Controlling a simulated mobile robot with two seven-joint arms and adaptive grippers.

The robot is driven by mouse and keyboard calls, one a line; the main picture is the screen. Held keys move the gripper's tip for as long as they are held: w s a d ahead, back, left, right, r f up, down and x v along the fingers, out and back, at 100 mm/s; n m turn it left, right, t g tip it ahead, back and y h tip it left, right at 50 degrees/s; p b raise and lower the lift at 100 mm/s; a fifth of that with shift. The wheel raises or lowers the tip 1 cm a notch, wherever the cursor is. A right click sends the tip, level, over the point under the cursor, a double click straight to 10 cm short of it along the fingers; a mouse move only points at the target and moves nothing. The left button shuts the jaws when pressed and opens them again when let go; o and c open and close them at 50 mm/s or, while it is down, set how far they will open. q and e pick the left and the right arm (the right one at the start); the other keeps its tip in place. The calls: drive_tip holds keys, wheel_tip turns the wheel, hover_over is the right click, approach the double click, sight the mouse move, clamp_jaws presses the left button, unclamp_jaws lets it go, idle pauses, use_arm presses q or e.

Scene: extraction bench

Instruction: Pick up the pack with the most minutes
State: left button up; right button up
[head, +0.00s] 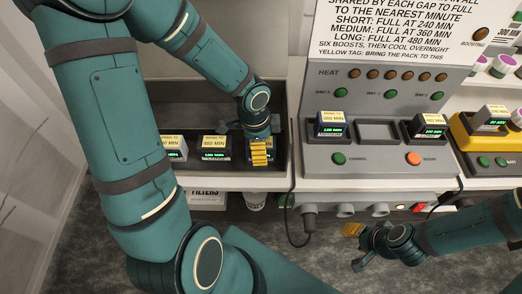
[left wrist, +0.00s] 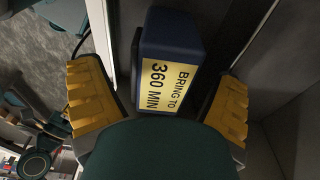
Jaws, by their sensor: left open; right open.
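Several packs with yellow labels and green displays stand in a dark tray (head: 228,180). One tray pack (head: 214,146) has a label that seems to read 480 MIN, and another (head: 174,147) is partly behind my left arm. My left gripper (head: 260,150) is open over the tray's right-hand pack. The left wrist view shows this dark blue pack (left wrist: 170,68), labelled BRING TO 360 MIN, between the open fingers. Packs also sit in the charger's left bay (head: 331,128) and right bay (head: 429,127). Green figures are too small to read surely. My right gripper (head: 358,247) is open and empty.
The grey charger (head: 380,160) has an empty middle bay (head: 378,130) and buttons below. A yellow unit (head: 467,135) at right holds another pack (head: 490,117). A printed sign (head: 400,25) stands above the charger.

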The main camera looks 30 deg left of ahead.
use_arm(q)
drive_tip(key=c, duration=1.4)
drive_tip(key=shift+r, duration=0.1)
